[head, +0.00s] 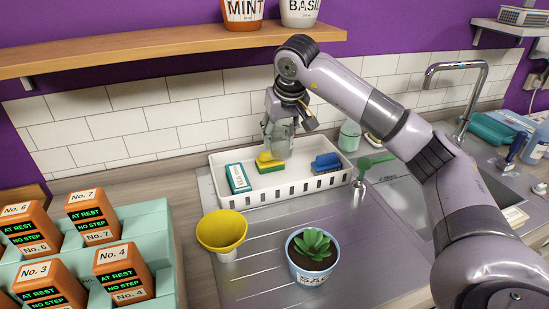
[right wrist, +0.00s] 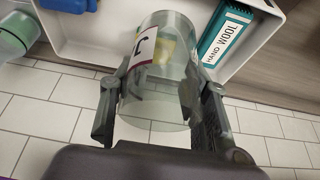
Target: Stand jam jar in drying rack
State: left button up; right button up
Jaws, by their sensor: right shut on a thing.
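The jam jar (head: 279,143) is clear glass and upright in the head view, held above the back of the white drying rack. In the right wrist view the jar (right wrist: 158,75) fills the middle, with part of a white label on its side. My right gripper (head: 285,118) is shut on the jar, with a finger on each side in the right wrist view (right wrist: 160,108). The gap between the jar's base and the rack floor is hard to judge. My left gripper is not in view.
The rack holds a teal hand wool box (head: 237,178), a yellow sponge (head: 268,162) and a blue brush (head: 326,162). A yellow funnel (head: 222,231) and potted succulent (head: 311,256) stand in front. A shelf (head: 170,50) hangs above. The tap (head: 460,90) is right.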

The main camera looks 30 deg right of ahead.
jog(key=shift+s+p+x, duration=0.15)
jog(key=shift+p+x, duration=0.35)
jog(key=shift+x, duration=2.2)
jog(key=shift+s+p+x, duration=0.2)
jog(key=shift+p+x, duration=0.25)
jog(key=shift+x, duration=2.25)
jog(key=shift+w+a+f+p, duration=0.1)
jog(key=shift+f+p, duration=0.3)
jog(key=shift+f, duration=0.05)
jog(key=shift+w+f, duration=0.15)
jog(key=shift+f, duration=0.15)
jog(key=shift+f, duration=0.1)
jog(key=o, duration=1.5)
